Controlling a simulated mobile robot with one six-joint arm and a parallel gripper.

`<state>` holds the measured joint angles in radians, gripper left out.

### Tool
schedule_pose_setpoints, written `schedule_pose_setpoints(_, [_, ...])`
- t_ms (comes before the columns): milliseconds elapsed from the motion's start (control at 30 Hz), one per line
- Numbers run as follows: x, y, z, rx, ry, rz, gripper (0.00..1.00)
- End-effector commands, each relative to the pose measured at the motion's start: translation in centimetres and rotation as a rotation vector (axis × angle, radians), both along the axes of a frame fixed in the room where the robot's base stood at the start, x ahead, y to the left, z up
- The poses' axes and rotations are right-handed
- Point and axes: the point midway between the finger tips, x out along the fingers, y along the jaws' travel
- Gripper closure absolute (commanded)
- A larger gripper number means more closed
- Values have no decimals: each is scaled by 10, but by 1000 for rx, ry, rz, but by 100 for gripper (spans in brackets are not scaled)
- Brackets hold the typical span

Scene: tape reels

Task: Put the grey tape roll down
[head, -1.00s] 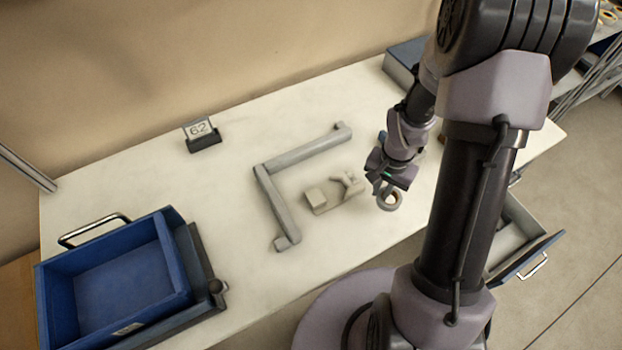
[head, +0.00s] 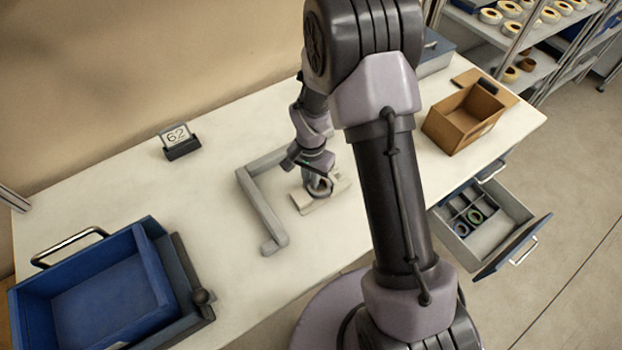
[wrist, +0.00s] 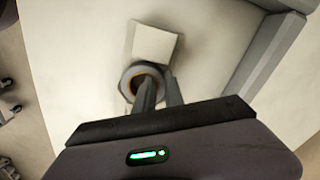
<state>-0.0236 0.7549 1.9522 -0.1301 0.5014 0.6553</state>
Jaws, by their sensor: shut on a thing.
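The grey tape roll (wrist: 126,84), a small ring with a brownish inner face, is at my gripper's fingertips in the wrist view. My gripper (wrist: 160,92) is shut on its wall, with one finger in the hole and the other outside. In the head view the roll (head: 327,187) is partly hidden by my gripper (head: 320,182), above a pale fixture (head: 305,203) on the table. I cannot tell whether the roll touches the fixture. The fixture's square block (wrist: 155,42) shows just beyond the roll in the wrist view.
A grey L-shaped rail (head: 262,208) borders the fixture on its left and far sides. A brown box (head: 465,118) is at right, above an open drawer (head: 490,232). My arm hides some table.

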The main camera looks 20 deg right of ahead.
Motion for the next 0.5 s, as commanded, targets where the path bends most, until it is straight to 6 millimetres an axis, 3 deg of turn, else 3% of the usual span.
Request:
schedule_pose_setpoints(200, [0, 0, -8, 0, 0, 0, 100])
schedule_pose_setpoints(233, [0, 0, -8, 0, 0, 0, 85])
schedule_pose_setpoints(333, [0, 0, -7, 0, 0, 0, 65])
schedule_pose_setpoints(500, [0, 0, -6, 0, 0, 0, 64])
